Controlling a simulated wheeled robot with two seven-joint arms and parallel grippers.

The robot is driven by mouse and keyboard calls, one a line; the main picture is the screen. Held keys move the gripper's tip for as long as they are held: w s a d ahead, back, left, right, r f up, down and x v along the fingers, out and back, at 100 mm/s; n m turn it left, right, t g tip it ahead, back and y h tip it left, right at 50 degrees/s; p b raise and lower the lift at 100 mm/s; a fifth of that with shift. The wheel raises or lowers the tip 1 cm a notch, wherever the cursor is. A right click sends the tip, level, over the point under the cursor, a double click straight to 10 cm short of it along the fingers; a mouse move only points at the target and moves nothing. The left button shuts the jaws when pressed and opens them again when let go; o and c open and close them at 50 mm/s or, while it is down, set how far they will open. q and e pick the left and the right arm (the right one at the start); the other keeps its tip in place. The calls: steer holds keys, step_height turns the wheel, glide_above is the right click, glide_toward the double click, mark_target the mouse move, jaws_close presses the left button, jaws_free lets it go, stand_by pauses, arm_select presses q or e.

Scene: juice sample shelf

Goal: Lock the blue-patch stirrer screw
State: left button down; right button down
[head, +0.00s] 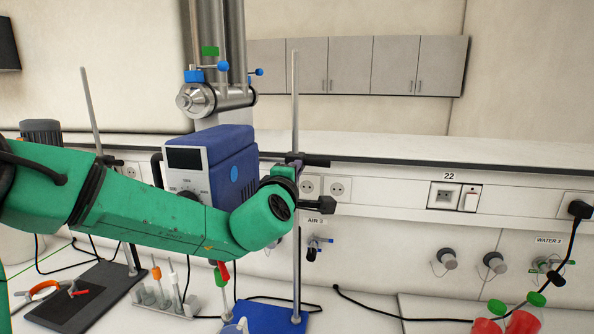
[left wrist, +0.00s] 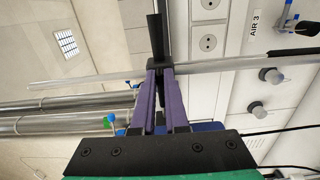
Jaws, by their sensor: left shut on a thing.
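The blue stirrer (head: 228,152) has a round blue patch (head: 234,174) on its side and a dial on its grey front. It is beside an upright metal rod (head: 295,90) that rises from a blue base (head: 270,314). My left gripper (head: 292,158) is at this rod, mostly hidden behind my own wrist. In the left wrist view, its purple fingers (left wrist: 160,74) are shut on a black screw piece (left wrist: 157,40) at the rod (left wrist: 220,65). Which way the screw is turned cannot be told. My right gripper is not in view.
A rack with capped tubes (head: 165,298) stands in front of the stirrer. Red bottles (head: 522,318) are at lower right. Wall sockets and taps line the back.

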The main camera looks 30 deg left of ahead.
arm_select(q)
steer(key=shift+a+r, duration=0.1)
steer(key=shift+r, duration=0.15)
steer(key=c, duration=0.9)
jaws_free()
steer(key=shift+a+f, duration=0.15)
steer(key=b+v, duration=1.2)
steer(key=v, duration=0.2)
steer(key=shift+s, duration=0.3)
